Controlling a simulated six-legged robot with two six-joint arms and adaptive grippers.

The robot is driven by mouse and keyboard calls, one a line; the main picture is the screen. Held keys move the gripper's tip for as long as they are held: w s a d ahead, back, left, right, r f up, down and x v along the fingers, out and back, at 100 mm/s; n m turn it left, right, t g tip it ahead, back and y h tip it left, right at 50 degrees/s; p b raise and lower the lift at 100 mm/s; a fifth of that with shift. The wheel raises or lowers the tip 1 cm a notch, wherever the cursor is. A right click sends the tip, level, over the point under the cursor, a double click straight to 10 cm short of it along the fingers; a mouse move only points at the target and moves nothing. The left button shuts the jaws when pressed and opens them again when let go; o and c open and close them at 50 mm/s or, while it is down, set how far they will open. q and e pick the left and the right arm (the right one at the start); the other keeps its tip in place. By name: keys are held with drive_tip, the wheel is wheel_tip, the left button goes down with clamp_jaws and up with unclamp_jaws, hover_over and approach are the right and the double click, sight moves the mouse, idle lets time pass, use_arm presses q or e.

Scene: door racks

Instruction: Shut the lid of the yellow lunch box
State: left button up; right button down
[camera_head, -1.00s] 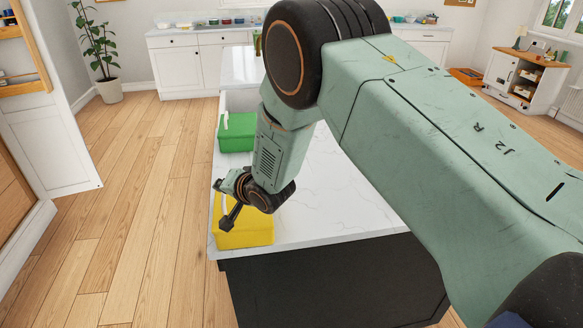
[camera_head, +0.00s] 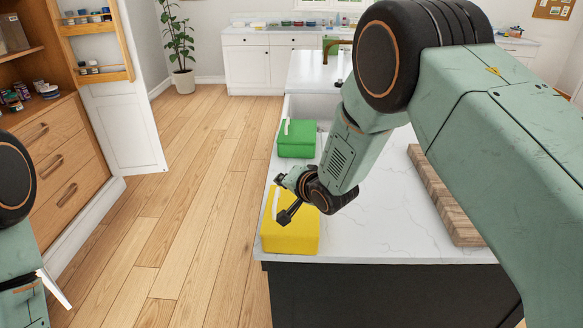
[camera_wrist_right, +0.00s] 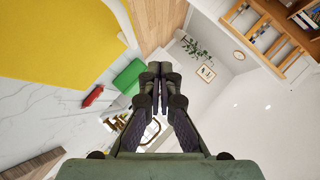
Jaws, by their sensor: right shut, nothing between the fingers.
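The yellow lunch box (camera_head: 290,236) sits at the near left corner of the white counter. A pale handle shows at its left side. My right gripper hides part of its top, so I cannot tell how far its lid is shut. My right gripper (camera_head: 282,198) is just above the box's upper left part; I cannot tell whether it touches. In the right wrist view a broad yellow surface of the lunch box (camera_wrist_right: 60,40) fills the upper left, and the right gripper's fingers (camera_wrist_right: 160,72) are together and empty. My left gripper is out of view; part of the left arm shows.
A green lunch box (camera_head: 297,140) stands farther back on the counter (camera_head: 385,225), near the sink. A wooden board (camera_head: 445,200) lies to the right, partly behind my right arm. Open wood floor (camera_head: 190,200) lies left of the counter, with an open cabinet (camera_head: 50,140) beyond.

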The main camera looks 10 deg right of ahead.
drive_tip(key=shift+s+a+r+n+b, duration=0.5)
drive_tip(key=shift+s+r+n+b, duration=0.35)
drive_tip(key=shift+s+r, duration=2.75)
drive_tip(key=s+d+f+n+g+h+b, duration=0.2)
drive_tip(key=s+d+f+n+g+b, duration=0.15)
drive_tip(key=s+f, duration=0.75)
drive_tip(key=s+d+f+n+g+h+b, duration=0.15)
drive_tip(key=s+d+f+b, duration=0.45)
drive_tip(key=f, duration=0.9)
drive_tip(key=s+f+g+b, duration=0.6)
drive_tip(key=s+f+b, duration=0.6)
drive_tip(key=s+f, duration=1)
drive_tip(key=s, duration=0.3)
drive_tip(key=shift+d+f+n+g, duration=0.2)
drive_tip(key=shift+d+n+g, duration=0.05)
drive_tip(key=shift+n+g, duration=0.15)
drive_tip(key=shift+s, duration=0.1)
